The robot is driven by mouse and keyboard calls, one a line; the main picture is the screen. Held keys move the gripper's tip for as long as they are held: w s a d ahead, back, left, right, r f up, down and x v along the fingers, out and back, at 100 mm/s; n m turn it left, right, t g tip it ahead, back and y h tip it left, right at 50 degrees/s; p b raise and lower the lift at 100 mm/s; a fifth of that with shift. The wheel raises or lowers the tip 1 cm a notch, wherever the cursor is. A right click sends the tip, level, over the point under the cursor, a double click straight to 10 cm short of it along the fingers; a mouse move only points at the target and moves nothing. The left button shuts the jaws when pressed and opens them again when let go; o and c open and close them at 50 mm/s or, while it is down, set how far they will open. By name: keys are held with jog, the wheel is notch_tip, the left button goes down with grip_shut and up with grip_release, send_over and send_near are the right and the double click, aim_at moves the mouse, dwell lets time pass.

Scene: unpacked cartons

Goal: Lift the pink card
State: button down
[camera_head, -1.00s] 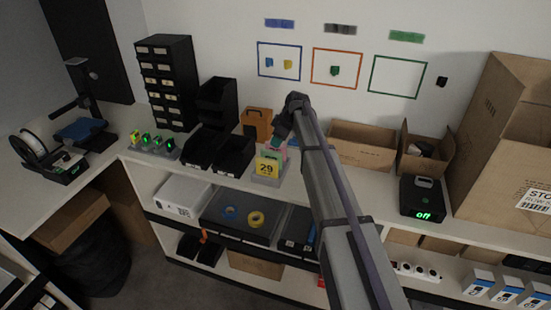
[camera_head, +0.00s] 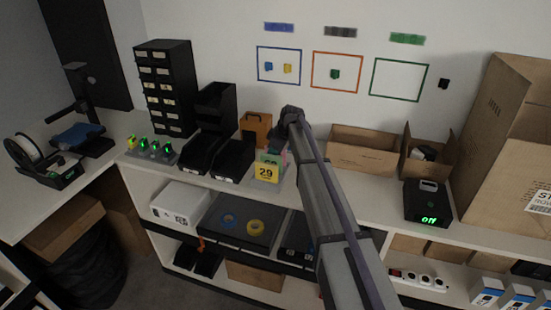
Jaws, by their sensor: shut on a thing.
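A yellow card (camera_head: 266,172) marked 29 stands upright in a small grey holder (camera_head: 263,183) on the worktop. A green card (camera_head: 270,158) shows behind its top edge. A small part of the pink card (camera_head: 284,158) shows to the right of these, by the fingers. My gripper (camera_head: 281,150) points down just behind the yellow card and is shut on the pink card. The wrist and arm hide much of the fingers and most of the pink card. I cannot tell whether the card is clear of the holder.
Black bins (camera_head: 231,160) and a brown bag-like box (camera_head: 255,128) stand left of and behind my gripper. A shallow open carton (camera_head: 361,158) and a black box (camera_head: 427,201) with a green display stand to the right. Coloured frames (camera_head: 338,72) mark the wall behind.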

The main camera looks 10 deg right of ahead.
jog(key=shift+r, duration=0.1)
notch_tip(320, 180, up, 10)
jog(key=p, duration=1)
jog(key=shift+r, duration=0.1)
jog(key=shift+f, duration=0.2)
